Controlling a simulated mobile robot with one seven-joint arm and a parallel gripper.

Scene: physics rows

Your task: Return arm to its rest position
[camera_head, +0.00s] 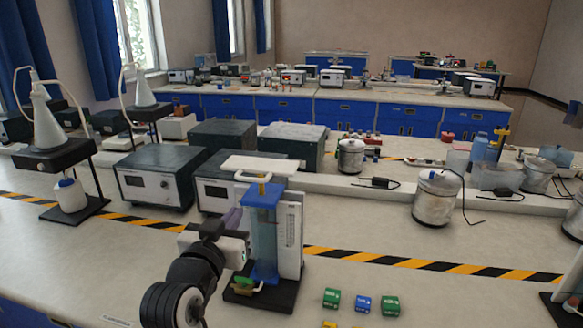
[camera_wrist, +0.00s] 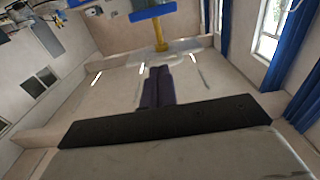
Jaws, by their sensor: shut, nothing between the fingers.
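My arm (camera_head: 184,280) rises from the bottom of the head view, with a black ribbed joint and a pale wrist. My gripper (camera_head: 232,218) shows beside the left of a stand with a blue tube. In the wrist view my gripper's dark purple fingers (camera_wrist: 158,84) lie together, shut and empty. The stand's blue tube (camera_head: 264,235) is upright, with a white scale plate (camera_head: 290,235) behind it. My wrist hides part of the stand's lower left. I cannot tell whether my arm touches the stand.
Colored blocks, green (camera_head: 331,298) and blue (camera_head: 363,303), lie at the front right. Dark instrument boxes (camera_head: 158,175) stand behind. A flask stand (camera_head: 58,160) is at left and a metal can (camera_head: 436,198) at right. The bench between the stand and that can is largely clear.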

